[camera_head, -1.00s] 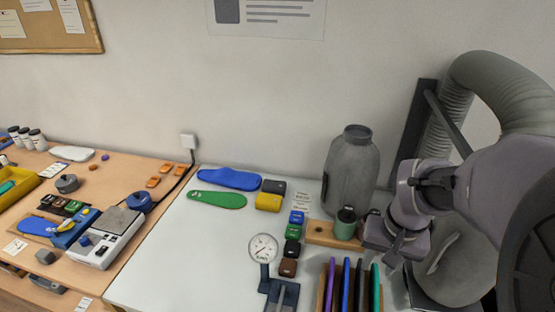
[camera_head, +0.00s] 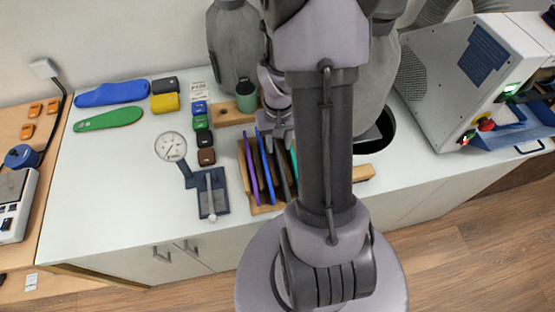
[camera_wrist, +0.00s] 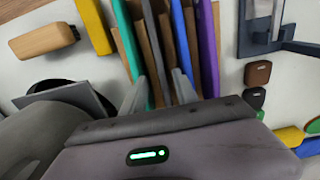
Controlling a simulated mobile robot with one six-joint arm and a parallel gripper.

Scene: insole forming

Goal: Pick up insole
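A wooden rack (camera_head: 267,209) on the white table holds several thin upright pieces, which look like insoles seen edge-on: purple (camera_head: 248,165), blue (camera_head: 265,168) and green. In the wrist view they are purple (camera_wrist: 208,50), blue (camera_wrist: 182,45) and green (camera_wrist: 128,40), with brown edges between. My gripper (camera_wrist: 160,82) is open, its two fingers apart just over the rack, between the green and blue pieces. Contact cannot be told. A flat blue insole (camera_head: 112,93) and a green insole (camera_head: 108,119) lie at the left back. My arm hides the rack's right part in the head view.
A dial gauge (camera_head: 171,147) on a dark stand is left of the rack. Several small coloured blocks (camera_head: 201,122) line up behind it. A grey canister (camera_head: 235,45) stands at the back. A white machine (camera_head: 450,75) is at right. The table's front left is clear.

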